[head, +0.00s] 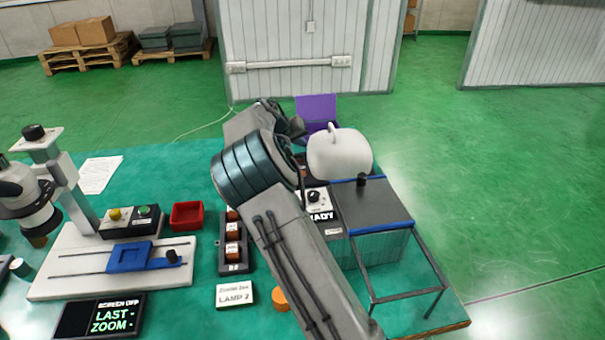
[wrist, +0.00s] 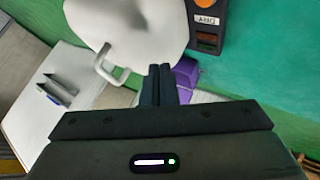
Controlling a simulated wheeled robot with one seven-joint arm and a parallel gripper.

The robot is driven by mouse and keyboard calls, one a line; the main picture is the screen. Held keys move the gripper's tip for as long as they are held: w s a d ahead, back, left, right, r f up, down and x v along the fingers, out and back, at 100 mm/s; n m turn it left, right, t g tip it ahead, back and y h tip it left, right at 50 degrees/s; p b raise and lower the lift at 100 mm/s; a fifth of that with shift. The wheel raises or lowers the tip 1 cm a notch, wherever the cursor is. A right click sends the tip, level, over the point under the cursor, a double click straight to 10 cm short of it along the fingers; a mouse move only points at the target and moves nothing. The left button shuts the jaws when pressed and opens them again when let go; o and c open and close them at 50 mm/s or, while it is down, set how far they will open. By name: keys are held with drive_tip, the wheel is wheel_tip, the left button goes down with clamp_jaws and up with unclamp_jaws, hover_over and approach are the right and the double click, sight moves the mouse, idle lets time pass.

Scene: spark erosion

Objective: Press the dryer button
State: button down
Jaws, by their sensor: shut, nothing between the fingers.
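A white rounded body with a small handle (head: 340,155) shows above the dryer's back. A similar white body (wrist: 135,30) fills the upper left of the wrist view. My gripper (wrist: 161,72) is shut and empty in the wrist view; its fingertips are hard to make out in the head view. No contact with the button is visible.
A purple object (head: 316,108) stands behind my arm. A black tray of brown blocks (head: 235,265), an orange disc (head: 280,299), a "LAMP 2" card (head: 235,296) and a red bin (head: 187,215) lie left of the dryer. A microscope (head: 28,200) stands far left.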

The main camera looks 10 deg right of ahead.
drive_tip(key=shift+f, duration=0.1)
drive_tip(key=shift+f+b, duration=2.6)
drive_tip(key=shift+f, duration=1.75)
drive_tip(key=shift+f+b, duration=0.4)
drive_tip(key=shift+b, duration=0.1)
drive_tip(key=shift+f+b, duration=0.45)
drive_tip(key=shift+f, duration=0.05)
drive_tip(key=shift+r, duration=0.1)
drive_tip(key=shift+r+p, duration=0.4)
drive_tip(key=shift+r, duration=0.4)
drive_tip(key=shift+r+p, duration=1.3)
drive_tip(key=shift+r, duration=1.25)
